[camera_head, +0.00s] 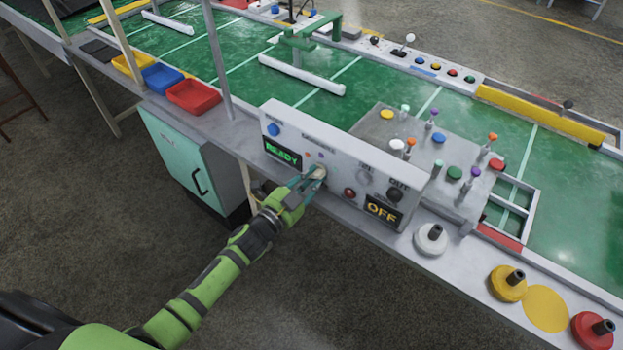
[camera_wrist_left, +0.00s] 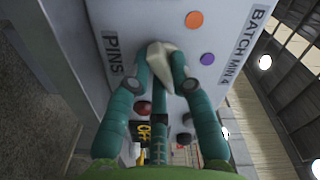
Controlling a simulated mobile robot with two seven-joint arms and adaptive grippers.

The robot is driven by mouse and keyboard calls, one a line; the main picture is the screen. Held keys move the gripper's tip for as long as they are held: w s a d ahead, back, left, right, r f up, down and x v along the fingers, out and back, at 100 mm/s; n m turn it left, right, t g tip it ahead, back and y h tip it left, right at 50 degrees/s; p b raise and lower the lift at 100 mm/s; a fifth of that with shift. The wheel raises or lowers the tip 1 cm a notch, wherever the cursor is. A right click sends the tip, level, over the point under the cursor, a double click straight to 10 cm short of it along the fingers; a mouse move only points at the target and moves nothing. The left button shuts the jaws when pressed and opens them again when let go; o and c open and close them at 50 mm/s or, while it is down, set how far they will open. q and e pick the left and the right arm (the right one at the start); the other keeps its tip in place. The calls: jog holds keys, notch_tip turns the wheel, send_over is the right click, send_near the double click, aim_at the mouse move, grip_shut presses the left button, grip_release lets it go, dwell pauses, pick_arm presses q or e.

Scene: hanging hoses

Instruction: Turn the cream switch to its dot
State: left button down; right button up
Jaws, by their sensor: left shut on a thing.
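The cream switch (camera_head: 319,172) sits on the front of the white control panel (camera_head: 347,152). My left gripper (camera_head: 311,177) is shut on it, and the fingers hide part of it. In the left wrist view the cream switch (camera_wrist_left: 166,66) shows between the teal fingers of the left gripper (camera_wrist_left: 161,62). An orange dot (camera_wrist_left: 194,20) and a purple dot (camera_wrist_left: 207,59) are on the panel beside it, apart from the switch. I cannot tell exactly where the switch points. My right gripper is not in view.
The panel also carries a lit READY display (camera_head: 283,153), a blue button (camera_head: 273,129), a red button (camera_head: 350,194), an OFF display (camera_head: 383,211) and black knobs (camera_head: 395,194). Red, blue and yellow trays stand left. Discs with pegs lie along the right front edge.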

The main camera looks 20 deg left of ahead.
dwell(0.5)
pick_arm(q)
jog(key=c, duration=1.1)
grip_release()
jog(key=v, duration=1.2)
